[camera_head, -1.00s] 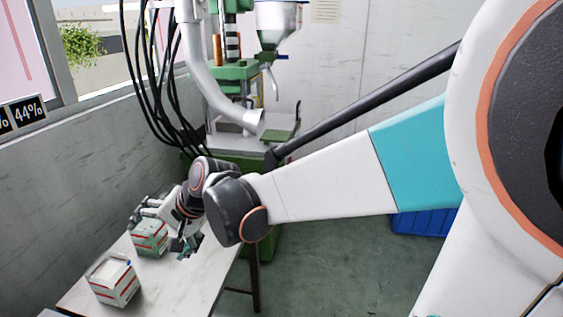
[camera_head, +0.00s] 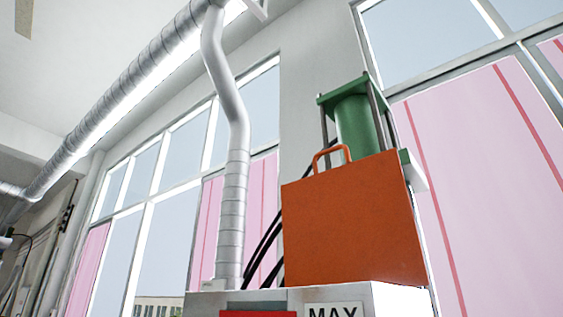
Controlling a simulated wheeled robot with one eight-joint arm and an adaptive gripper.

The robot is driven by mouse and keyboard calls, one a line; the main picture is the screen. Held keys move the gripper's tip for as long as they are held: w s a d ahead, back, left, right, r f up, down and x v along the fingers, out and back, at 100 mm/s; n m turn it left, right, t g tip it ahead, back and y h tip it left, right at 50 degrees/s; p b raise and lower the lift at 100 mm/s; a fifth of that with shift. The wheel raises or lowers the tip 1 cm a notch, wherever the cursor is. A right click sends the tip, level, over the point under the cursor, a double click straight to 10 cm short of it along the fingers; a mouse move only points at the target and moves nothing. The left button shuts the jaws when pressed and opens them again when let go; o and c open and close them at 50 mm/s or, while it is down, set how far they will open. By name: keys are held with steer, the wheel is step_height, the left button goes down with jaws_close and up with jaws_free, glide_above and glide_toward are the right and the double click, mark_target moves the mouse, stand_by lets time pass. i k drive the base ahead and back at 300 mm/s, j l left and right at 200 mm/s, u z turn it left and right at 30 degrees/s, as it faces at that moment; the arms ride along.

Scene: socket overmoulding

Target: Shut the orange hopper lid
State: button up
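The orange hopper lid (camera_head: 350,228) stands steeply raised on top of a pale machine body at the right of the head view. Its flat face is turned toward me. A looped orange handle (camera_head: 331,158) is on its upper edge. The lid is open. The hopper opening is hidden from this low angle. My gripper and arm are not in this view.
The pale machine body (camera_head: 385,300) bears a red panel (camera_head: 258,303) and a MAX label (camera_head: 334,310). A silver duct (camera_head: 232,215) rises left of the lid, with black cables between. A green press (camera_head: 357,125) stands behind. Windows line the wall.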

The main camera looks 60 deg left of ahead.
mark_target(351, 222)
steer(key=j+u, duration=0.15)
steer(key=u, duration=0.3)
steer(key=k+j+u, duration=0.1)
steer(key=u, duration=0.3)
steer(key=j+u, duration=0.2)
steer(key=u, duration=0.25)
steer(key=j+u, duration=0.15)
steer(key=u, duration=0.3)
